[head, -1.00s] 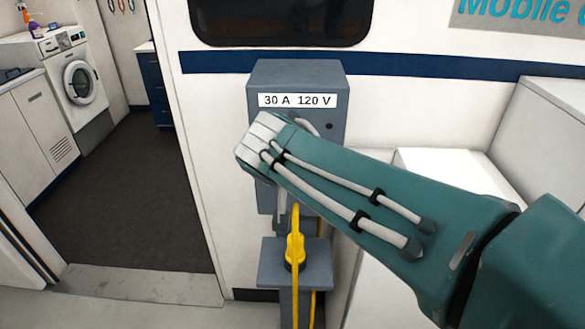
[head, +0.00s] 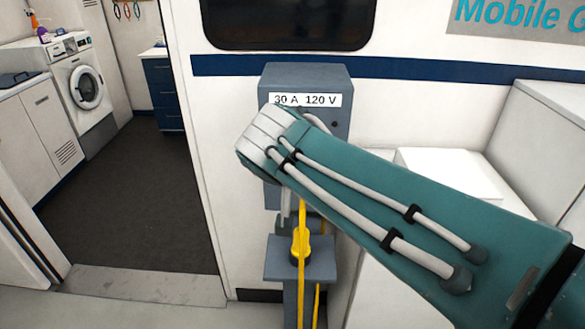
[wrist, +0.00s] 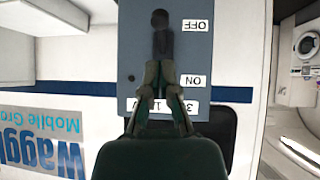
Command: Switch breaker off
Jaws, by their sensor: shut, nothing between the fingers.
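The breaker box (head: 335,88) is a grey box on the white van wall, with a "30 A 120 V" label. My arm covers much of its front in the head view. In the wrist view the box (wrist: 139,50) appears upside down, with an ON label (wrist: 193,81) and an OFF label (wrist: 197,26). A black breaker handle (wrist: 160,17) shows level with the OFF label. My gripper (wrist: 163,45) is shut, its dark tips just short of the handle's end or against it; I cannot tell contact. The handle's base is hidden behind the fingers.
A yellow plug and cord (head: 301,243) hang below the box at a grey pedestal (head: 320,262). A white step or box (head: 450,172) stands to the right. An open doorway with dark floor (head: 140,205) lies to the left, with a washing machine (head: 85,88) inside.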

